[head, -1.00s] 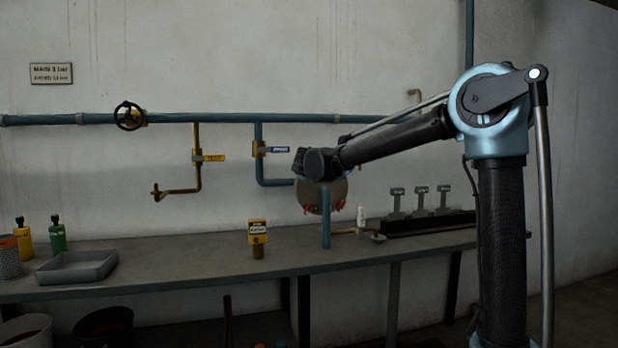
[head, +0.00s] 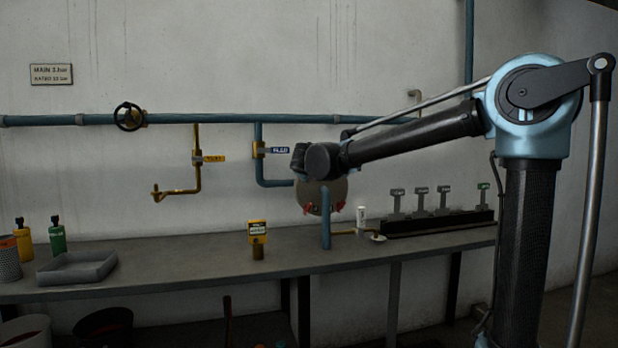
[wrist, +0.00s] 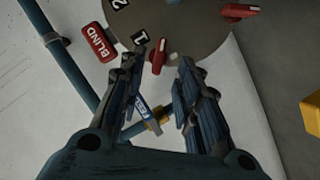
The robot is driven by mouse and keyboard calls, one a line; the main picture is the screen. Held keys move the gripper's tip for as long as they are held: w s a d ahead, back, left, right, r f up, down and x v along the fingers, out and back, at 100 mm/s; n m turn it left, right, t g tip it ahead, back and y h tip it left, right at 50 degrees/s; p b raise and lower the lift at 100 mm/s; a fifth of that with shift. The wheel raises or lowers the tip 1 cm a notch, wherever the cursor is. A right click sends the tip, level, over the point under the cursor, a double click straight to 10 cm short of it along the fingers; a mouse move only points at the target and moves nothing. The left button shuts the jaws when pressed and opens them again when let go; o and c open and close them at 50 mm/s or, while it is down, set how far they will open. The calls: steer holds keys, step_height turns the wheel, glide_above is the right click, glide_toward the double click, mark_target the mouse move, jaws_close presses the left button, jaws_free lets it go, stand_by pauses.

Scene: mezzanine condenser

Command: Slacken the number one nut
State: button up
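The round condenser cover (wrist: 185,30) carries red wing nuts and black number plates. The number one plate (wrist: 140,38) is beside a red nut (wrist: 158,56), the number one nut. That nut lies between the fingertips of my gripper (wrist: 164,66), nearer the left one. The fingers are apart; I cannot tell whether either touches the nut. Another red nut (wrist: 238,12) is at the upper right in the wrist view. In the head view the cover (head: 313,195) is partly hidden by my wrist, and my fingers cannot be made out.
A red BLIND tag (wrist: 98,43) is left of the fingers. A blue FEED tag (wrist: 147,113) and brass valve lie behind them. A blue upright pipe (head: 326,220) stands before the cover. The bench (head: 190,265) holds a grey tray (head: 77,267) and a tool rack (head: 425,227).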

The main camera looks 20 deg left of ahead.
steer(key=shift+v, duration=2.45)
steer(key=shift+d, duration=0.1)
steer(key=d+f+m+g+h, duration=0.15)
steer(key=d+f, duration=0.25)
steer(key=d, duration=0.6)
steer(key=d+f+m+g+h, duration=0.1)
steer(key=d+f+m+h, duration=0.15)
steer(key=d, duration=0.65)
steer(key=d+f+m+g+h, duration=0.1)
steer(key=d+f, duration=0.3)
steer(key=d, duration=0.6)
steer(key=s+d+f+m+g+h, duration=0.1)
steer(key=s+d+f+m+g, duration=0.1)
steer(key=s+d+f, duration=0.4)
steer(key=s+d+f+m+g, duration=0.15)
steer(key=s+d+f, duration=0.25)
steer(key=d, duration=0.4)
steer(key=s+d+f+m+g+y, duration=0.1)
steer(key=s+d+f+m+g, duration=0.1)
steer(key=s+f, duration=0.6)
steer(key=s+d+f+m+g+y, duration=0.1)
steer(key=s+d+f+m+g, duration=0.1)
steer(key=s+f, duration=0.7)
steer(key=s+d+g, duration=0.1)
steer(key=s+d, duration=0.1)
steer(key=s, duration=0.1)
steer(key=shift+s+f, duration=0.3)
steer(key=shift+s, duration=0.05)
steer(key=shift+d, duration=0.15)
